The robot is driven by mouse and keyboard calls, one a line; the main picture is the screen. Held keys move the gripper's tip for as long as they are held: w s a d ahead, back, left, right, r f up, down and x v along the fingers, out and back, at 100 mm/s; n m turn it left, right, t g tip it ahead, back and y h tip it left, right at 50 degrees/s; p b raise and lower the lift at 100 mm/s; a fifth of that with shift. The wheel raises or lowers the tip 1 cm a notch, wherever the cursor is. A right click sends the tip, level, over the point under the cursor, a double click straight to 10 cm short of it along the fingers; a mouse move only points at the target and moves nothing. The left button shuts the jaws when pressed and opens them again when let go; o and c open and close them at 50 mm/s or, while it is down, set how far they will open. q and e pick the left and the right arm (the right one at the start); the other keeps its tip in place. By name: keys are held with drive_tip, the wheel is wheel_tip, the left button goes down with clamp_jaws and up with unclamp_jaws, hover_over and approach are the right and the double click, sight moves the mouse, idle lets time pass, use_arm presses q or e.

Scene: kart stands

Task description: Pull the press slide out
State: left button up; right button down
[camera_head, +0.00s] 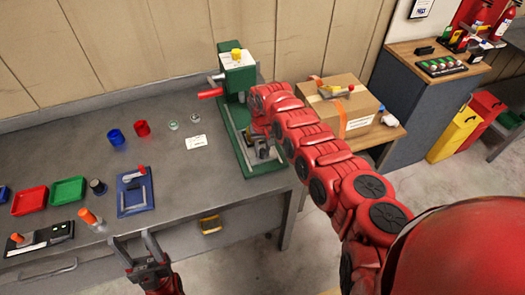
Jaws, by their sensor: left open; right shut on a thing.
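The green press (238,75) stands at the right end of the grey bench, with a white top, a yellow knob and a red lever handle (210,93) pointing left. Its green base runs toward the front edge. My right arm reaches across from the right, and my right gripper (263,152) is low over the front part of the base. It is shut on what appears to be the press slide, mostly hidden by the gripper and arm. My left gripper (142,262) is open and empty in front of the bench, apart from everything.
Blue and red cups (142,128), red and green trays (68,190) and a blue fixture (135,192) lie on the bench (190,215) to the left. A cardboard box (352,108) stands right of the press, behind my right arm.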

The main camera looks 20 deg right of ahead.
drive_tip(key=c, duration=1)
unclamp_jaws()
drive_tip(key=shift+s+f, duration=0.1)
drive_tip(key=shift+s, duration=0.05)
drive_tip(key=shift+c, duration=0.2)
drive_tip(key=o, duration=0.4)
drive_tip(key=shift+o, duration=0.2)
drive_tip(key=shift+r, duration=0.45)
wheel_tip(320, 180, up, 17)
drive_tip(key=b, duration=0.5)
drive_tip(key=shift+f, duration=0.2)
